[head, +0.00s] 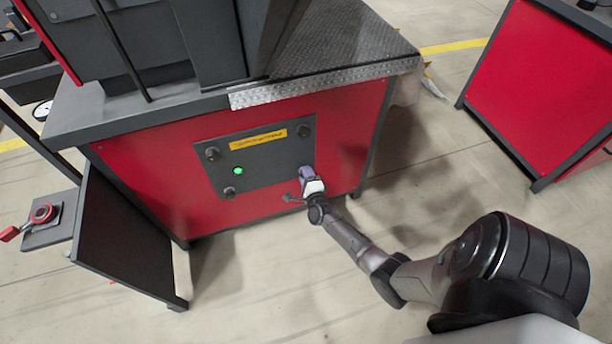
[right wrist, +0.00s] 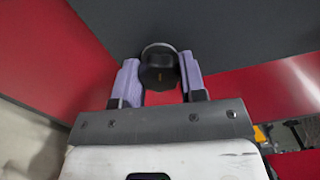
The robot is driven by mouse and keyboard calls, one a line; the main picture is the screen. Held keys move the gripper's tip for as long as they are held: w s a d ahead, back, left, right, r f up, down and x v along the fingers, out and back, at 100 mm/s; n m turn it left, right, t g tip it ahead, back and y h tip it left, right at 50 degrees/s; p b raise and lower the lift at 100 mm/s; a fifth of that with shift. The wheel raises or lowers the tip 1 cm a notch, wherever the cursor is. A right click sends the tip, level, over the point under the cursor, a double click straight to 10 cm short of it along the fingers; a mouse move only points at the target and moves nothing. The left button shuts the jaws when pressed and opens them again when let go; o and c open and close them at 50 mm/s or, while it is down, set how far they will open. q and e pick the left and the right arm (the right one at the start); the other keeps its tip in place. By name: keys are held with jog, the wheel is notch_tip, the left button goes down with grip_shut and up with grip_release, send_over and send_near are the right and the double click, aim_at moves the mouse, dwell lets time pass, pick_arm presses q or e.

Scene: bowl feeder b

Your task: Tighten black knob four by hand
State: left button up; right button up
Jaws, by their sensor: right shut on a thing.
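A dark panel (head: 258,156) with a yellow label strip sits on the red cabinet front in the head view. Black knobs show at its upper left (head: 212,153), upper right (head: 304,130) and lower left (head: 229,192). My right gripper (head: 306,172) is at the panel's lower right corner and hides that corner's knob in the head view. In the right wrist view my right gripper (right wrist: 159,80) is shut on a black knob (right wrist: 159,68), with a purple finger on each side of it. My left gripper is not in view.
A green light (head: 239,170) glows on the panel. A small shelf with a red device (head: 42,214) and a dark side plate (head: 125,235) stand at the left. Another red cabinet (head: 540,85) is at the right. The floor (head: 430,170) between the cabinets is clear.

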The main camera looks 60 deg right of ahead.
dwell(0.3)
jog(key=o, duration=0.9)
jog(key=p+v, duration=0.5)
jog(key=v, duration=0.9)
jog(key=shift+p, duration=0.35)
jog(key=shift+w, duration=0.1)
